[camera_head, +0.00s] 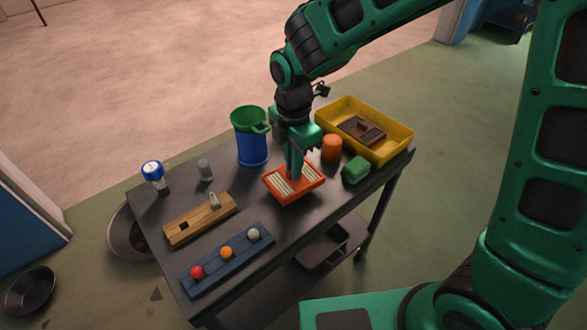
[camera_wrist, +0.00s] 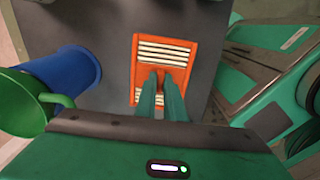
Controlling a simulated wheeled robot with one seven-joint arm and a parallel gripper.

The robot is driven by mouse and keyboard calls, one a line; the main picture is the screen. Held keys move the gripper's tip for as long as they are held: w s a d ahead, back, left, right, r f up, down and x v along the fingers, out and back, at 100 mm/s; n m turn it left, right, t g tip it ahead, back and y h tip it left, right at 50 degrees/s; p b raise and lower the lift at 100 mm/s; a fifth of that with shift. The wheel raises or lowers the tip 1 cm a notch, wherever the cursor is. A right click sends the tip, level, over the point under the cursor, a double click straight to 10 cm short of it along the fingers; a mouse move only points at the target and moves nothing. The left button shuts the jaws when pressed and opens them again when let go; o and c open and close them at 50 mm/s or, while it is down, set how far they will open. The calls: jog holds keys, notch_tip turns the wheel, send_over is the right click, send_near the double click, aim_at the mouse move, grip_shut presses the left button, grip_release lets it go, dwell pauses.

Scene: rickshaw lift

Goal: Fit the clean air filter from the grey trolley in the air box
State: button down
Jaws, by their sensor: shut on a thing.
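The clean air filter (camera_head: 306,190) has an orange frame with white pleats and lies at the middle of the grey trolley (camera_head: 330,210). It also shows in the wrist view (camera_wrist: 178,50). My gripper (camera_head: 293,176) points down over the filter, its fingers shut on the middle of it. In the wrist view the two green fingertips (camera_wrist: 160,76) meet at the filter's centre. A brown filter-like block (camera_head: 362,130) lies in the yellow tray (camera_head: 400,146). I cannot make out the air box in either view.
A blue can with a green top (camera_head: 252,148), an orange cylinder (camera_head: 331,148) and a green block (camera_head: 355,170) stand close around the filter. A wooden block (camera_head: 190,222) and a blue rack with coloured balls (camera_head: 215,268) lie at the front left.

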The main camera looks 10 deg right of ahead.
jog(key=shift+r, duration=2.05)
